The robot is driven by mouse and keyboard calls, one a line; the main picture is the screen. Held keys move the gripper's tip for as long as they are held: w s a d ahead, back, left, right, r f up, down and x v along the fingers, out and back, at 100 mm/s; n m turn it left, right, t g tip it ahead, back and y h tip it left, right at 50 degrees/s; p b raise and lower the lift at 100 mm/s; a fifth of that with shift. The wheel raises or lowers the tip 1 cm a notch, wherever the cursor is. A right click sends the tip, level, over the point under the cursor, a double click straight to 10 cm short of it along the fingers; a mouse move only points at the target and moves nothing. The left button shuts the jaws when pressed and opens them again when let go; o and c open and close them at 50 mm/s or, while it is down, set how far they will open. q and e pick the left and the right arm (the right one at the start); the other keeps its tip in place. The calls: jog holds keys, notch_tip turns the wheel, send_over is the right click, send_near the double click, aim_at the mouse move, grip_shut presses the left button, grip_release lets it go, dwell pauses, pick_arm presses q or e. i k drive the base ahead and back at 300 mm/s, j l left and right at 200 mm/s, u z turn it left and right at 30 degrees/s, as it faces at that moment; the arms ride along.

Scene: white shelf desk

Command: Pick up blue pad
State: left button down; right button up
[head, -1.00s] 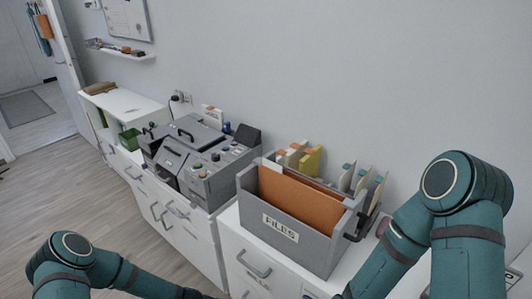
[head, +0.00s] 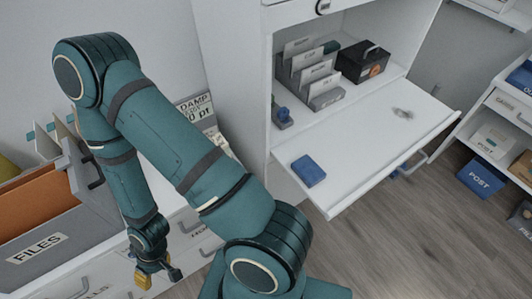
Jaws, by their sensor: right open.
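A small blue pad (head: 308,170) lies flat near the left front of the white fold-down desk flap (head: 375,150). My right gripper (head: 159,275) hangs low at the lower left, in front of the white drawers. It is open, with nothing seen between its fingers, and well to the left of and apart from the pad. My right arm crosses the left half of the view. My left gripper is not in the view.
A grey files box (head: 80,216) is at left. The flap's middle is mostly clear.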

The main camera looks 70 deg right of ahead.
aim_at(307, 170)
jog(key=z, duration=2.9)
